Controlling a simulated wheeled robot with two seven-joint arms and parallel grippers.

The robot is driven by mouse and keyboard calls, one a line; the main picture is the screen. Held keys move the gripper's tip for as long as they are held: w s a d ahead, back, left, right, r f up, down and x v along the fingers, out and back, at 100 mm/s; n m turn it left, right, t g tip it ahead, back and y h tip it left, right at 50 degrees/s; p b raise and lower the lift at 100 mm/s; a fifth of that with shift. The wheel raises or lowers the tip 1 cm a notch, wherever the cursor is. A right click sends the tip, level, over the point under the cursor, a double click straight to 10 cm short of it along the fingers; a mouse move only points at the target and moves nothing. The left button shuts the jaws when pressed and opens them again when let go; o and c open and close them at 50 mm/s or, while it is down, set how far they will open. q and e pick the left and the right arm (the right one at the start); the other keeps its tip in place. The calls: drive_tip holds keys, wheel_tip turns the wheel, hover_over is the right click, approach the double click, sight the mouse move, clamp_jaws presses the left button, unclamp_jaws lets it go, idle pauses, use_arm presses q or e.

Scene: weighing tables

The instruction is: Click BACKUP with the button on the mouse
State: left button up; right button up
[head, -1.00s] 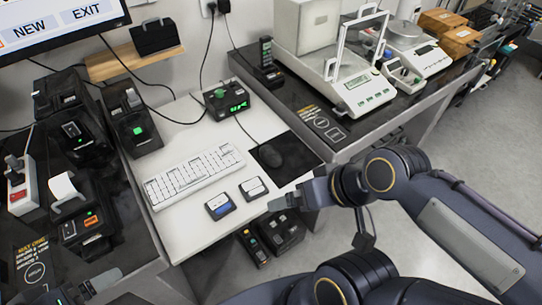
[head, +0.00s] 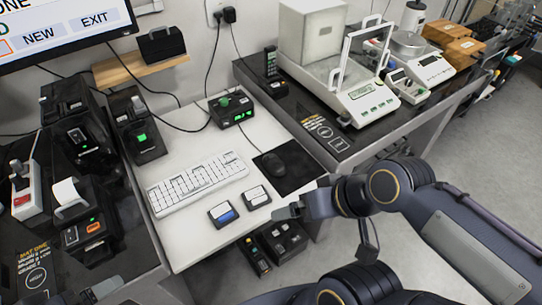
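The black mouse (head: 273,163) lies on a dark mouse mat (head: 297,176) at the right of the white desk. The monitor (head: 60,32) at the top left is cut off; NEW and EXIT buttons show, and no BACKUP label is visible in this part. My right gripper (head: 280,213) is at the desk's front edge, in front of the mouse and apart from it; its fingers are too small to judge. My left gripper (head: 80,294) is at the bottom left, partly cut off by the frame, far from the mouse.
A white keyboard (head: 197,183) lies left of the mouse. Two small devices (head: 223,214) (head: 256,197) sit between keyboard and front edge. A black box with a green knob (head: 232,109) stands behind. A balance (head: 361,100) stands on the right-hand table.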

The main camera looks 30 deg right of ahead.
clamp_jaws()
idle(0.5)
idle(1.0)
